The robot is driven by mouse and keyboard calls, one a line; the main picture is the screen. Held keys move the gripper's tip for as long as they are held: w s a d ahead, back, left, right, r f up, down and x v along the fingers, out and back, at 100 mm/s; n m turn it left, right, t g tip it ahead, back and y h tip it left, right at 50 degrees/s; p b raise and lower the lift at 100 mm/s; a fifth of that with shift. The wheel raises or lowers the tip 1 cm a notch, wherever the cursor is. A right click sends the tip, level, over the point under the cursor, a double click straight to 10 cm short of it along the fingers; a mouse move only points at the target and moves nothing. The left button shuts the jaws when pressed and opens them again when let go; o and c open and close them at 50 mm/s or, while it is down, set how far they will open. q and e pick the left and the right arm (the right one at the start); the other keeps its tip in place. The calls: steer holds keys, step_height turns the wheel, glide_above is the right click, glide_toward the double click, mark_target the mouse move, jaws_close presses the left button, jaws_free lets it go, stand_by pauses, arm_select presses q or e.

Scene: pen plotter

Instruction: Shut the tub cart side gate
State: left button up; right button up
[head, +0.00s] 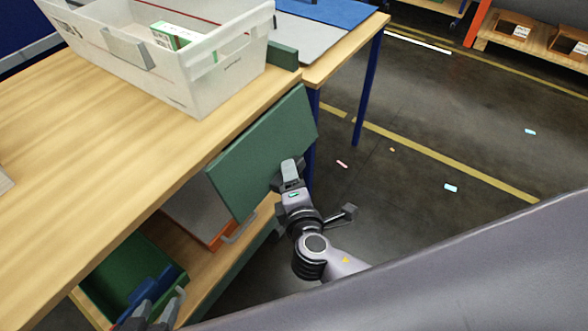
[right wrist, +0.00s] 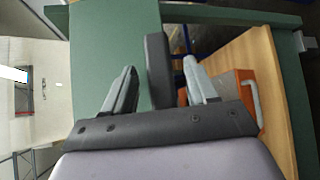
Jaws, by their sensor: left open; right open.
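The green side gate (head: 262,150) stands tilted out at the right side of the wood-topped cart (head: 110,150). It also fills the upper left of the right wrist view (right wrist: 112,35). My right gripper (head: 318,188) is open at the gate's lower right part, one finger overlapping the panel and the other out over the floor. In the right wrist view a dark grey bar (right wrist: 158,72), perhaps the gate's handle, stands between the open fingers; contact cannot be told. My left gripper (head: 158,305) is open at the bottom edge, over the lower shelf, partly cut off.
A white tub (head: 215,90) holding a green-and-white box (head: 175,37) stands on the top. A green tray (head: 108,285) and an orange bin (head: 222,236) are on the lower shelf. A blue-legged table (head: 345,48) stands behind the gate. Floor to the right is mostly open.

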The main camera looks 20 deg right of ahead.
arm_select(q)
steer(key=shift+w+d+f, duration=0.1)
steer(key=shift+w+d, duration=0.05)
steer(key=shift+w, duration=0.25)
arm_select(e)
steer(key=shift+w, duration=0.25)
